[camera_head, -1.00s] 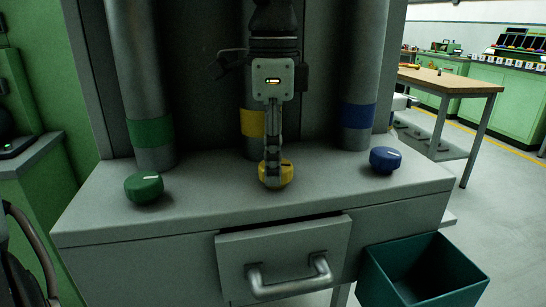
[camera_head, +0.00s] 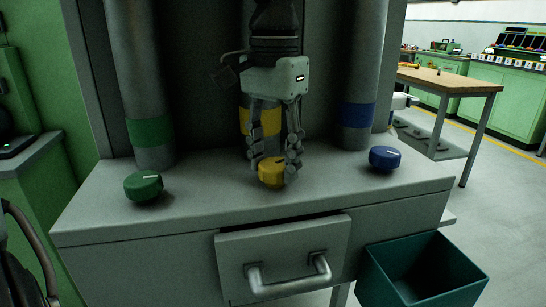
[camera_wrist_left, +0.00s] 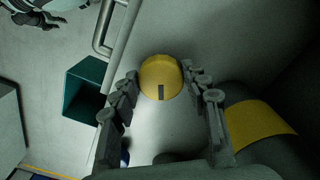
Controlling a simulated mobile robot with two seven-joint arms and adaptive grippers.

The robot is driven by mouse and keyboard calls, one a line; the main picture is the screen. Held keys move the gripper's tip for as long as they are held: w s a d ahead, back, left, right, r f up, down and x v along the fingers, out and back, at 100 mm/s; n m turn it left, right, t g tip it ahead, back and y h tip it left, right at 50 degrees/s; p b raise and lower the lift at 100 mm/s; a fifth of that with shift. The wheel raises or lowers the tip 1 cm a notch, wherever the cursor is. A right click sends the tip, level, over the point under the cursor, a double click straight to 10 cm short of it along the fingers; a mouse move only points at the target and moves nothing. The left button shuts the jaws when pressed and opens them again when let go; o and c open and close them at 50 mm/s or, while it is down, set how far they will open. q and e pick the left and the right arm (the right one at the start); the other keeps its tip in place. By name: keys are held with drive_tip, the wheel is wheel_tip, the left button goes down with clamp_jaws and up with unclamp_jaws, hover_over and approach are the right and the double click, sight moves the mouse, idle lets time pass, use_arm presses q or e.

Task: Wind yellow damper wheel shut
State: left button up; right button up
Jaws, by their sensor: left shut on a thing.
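The yellow damper wheel (camera_head: 271,172) is a round knob on the grey bench top, in front of the middle pipe with a yellow band (camera_head: 262,121). My left gripper (camera_head: 274,167) reaches down from above, its fingers on either side of the wheel and shut on it. In the left wrist view the wheel (camera_wrist_left: 160,78) sits between the two fingertips (camera_wrist_left: 163,80), with a dark mark on its face. A dark gripper-like part, seemingly my right gripper (camera_wrist_left: 38,18), shows small at that view's top left; its finger state is unclear.
A green wheel (camera_head: 143,186) stands to the left and a blue wheel (camera_head: 385,159) to the right, each before a pipe with a matching band. Below the bench top are a drawer with a handle (camera_head: 290,281) and a teal bin (camera_head: 425,280).

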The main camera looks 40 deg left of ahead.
sight(276, 164)
use_arm(q)
drive_tip(key=n, duration=0.6)
drive_tip(key=shift+w+d+n, duration=0.1)
drive_tip(key=shift+n, duration=0.2)
drive_tip(key=n, duration=0.6)
drive_tip(key=shift+w, duration=0.1)
idle(0.3)
drive_tip(key=o, duration=1.2)
drive_tip(key=shift+c, duration=0.2)
wheel_tip(276, 164, up, 12)
